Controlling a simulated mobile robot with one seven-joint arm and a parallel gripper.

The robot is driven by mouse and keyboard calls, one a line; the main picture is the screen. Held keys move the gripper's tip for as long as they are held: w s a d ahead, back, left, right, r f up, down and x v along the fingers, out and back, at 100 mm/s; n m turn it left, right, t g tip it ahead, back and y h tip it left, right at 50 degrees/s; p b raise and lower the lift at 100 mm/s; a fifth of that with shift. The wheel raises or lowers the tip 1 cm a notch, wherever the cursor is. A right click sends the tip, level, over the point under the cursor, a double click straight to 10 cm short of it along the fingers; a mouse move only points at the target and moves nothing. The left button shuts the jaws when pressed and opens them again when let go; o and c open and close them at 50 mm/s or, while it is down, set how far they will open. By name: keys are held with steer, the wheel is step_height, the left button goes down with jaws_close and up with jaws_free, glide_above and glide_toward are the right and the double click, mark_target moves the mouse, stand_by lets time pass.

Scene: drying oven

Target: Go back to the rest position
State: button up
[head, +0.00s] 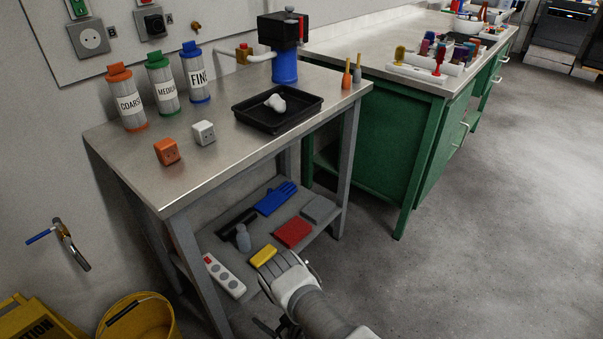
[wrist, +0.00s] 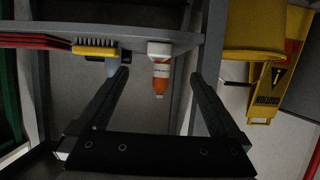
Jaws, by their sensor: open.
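My arm reaches in at the bottom of the head view, low in front of the steel table (head: 130,160). The dark end of my gripper (head: 272,328) shows only partly there, below the table's lower shelf. In the wrist view both dark fingers of my gripper (wrist: 159,78) stand wide apart. Nothing is held between them. A white and orange object (wrist: 160,70) appears in the gap between the fingers, beyond them; I cannot tell what it is. A yellow brush (wrist: 95,49) shows just left of the gap.
A yellow bucket (head: 138,318) and caution sign (head: 35,322) stand at lower left. A green cabinet (head: 375,135) stands behind. Floor at right is free.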

steer(key=w+d+r+m+t+h, duration=0.1)
steer(key=w+r+h, duration=0.1)
steer(key=w+r, duration=0.65)
steer(key=w+d+r+m+t+h, duration=0.1)
steer(key=w+d+r+m+h, duration=0.1)
steer(key=w+r, duration=0.7)
steer(key=w+d+r+m+h, duration=0.15)
steer(key=d+r, duration=0.25)
steer(key=r, duration=0.6)
steer(key=d+r+m+h, duration=0.1)
steer(key=d+r+h, duration=0.15)
steer(key=r, duration=0.65)
steer(key=s+d+r+m+g+h, duration=0.1)
steer(key=s+d+r, duration=0.5)
steer(key=r, duration=0.4)
steer(key=s+d+r+m+g+h, duration=0.1)
steer(key=s+d+r+m+g, duration=0.1)
steer(key=s+d+r, duration=0.45)
steer(key=s+d+r+m+g, duration=0.1)
steer(key=s+r, duration=0.3)
steer(key=s, duration=0.8)
steer(key=s+d+r+m+g, duration=0.15)
steer(key=s+r, duration=0.25)
steer(key=s, duration=0.9)
step_height(320, 180, up, 23)
steer(key=n+p, duration=0.1)
steer(key=p, duration=2.2)
steer(key=shift+s+r, duration=0.15)
steer(key=shift+s, duration=0.05)
